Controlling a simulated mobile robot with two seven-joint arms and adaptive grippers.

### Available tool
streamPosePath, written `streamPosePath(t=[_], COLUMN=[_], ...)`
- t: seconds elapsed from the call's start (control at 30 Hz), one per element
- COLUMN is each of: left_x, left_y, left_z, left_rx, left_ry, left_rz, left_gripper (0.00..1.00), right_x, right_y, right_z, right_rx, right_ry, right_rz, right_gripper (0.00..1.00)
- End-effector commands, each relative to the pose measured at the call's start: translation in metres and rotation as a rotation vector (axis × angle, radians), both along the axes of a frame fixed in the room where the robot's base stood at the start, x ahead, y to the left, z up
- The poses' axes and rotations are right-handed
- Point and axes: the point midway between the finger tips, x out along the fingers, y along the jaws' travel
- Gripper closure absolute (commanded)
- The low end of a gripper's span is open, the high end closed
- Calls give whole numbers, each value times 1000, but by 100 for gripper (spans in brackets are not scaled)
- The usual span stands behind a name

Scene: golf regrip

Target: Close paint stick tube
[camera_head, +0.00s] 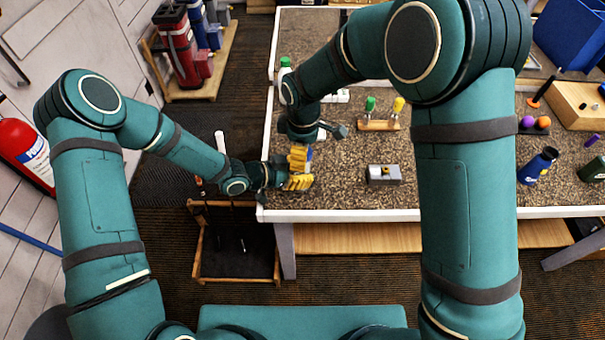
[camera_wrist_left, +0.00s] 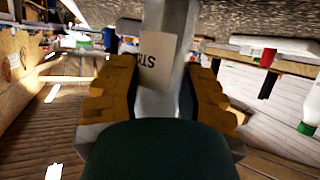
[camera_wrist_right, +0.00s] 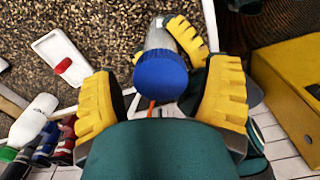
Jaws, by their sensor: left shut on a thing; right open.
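My left gripper (camera_wrist_left: 160,92) is shut on the grey paint stick tube (camera_wrist_left: 170,25), which carries a pale label with dark letters. In the right wrist view the tube (camera_wrist_right: 162,38) ends in a round blue cap (camera_wrist_right: 160,75); I cannot tell whether the cap is fully seated. My right gripper (camera_wrist_right: 160,98) is open, with its yellow fingers on either side of the cap and gaps showing. In the head view the left gripper (camera_head: 298,182) and right gripper (camera_head: 300,158) meet at the bench's left front corner. The tube is mostly hidden there.
The speckled workbench (camera_head: 345,200) holds a grey block (camera_head: 383,175), a wooden stand with green and yellow pieces (camera_head: 378,125), and a blue bottle (camera_head: 537,167) at right. A white-and-green bottle (camera_head: 285,65) stands behind my right wrist. A wooden rack (camera_head: 238,280) stands below the left corner.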

Motion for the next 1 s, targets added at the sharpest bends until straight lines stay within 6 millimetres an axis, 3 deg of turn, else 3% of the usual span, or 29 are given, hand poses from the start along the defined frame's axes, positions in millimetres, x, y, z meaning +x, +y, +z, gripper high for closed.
streamPosePath(t=[0.4,0.83,1.0], left_x=[0,0,0], left_y=[1,1,1], left_z=[-1,-1,-1], left_rx=[2,2,2], left_ry=[2,2,2], left_rz=[0,0,0], left_gripper=[100,100,100], right_x=[0,0,0], right_y=[0,0,1], right_z=[41,46,54], right_rx=[1,0,1], right_ry=[-1,0,-1], right_rz=[1,13,156], right_gripper=[24,23,23])
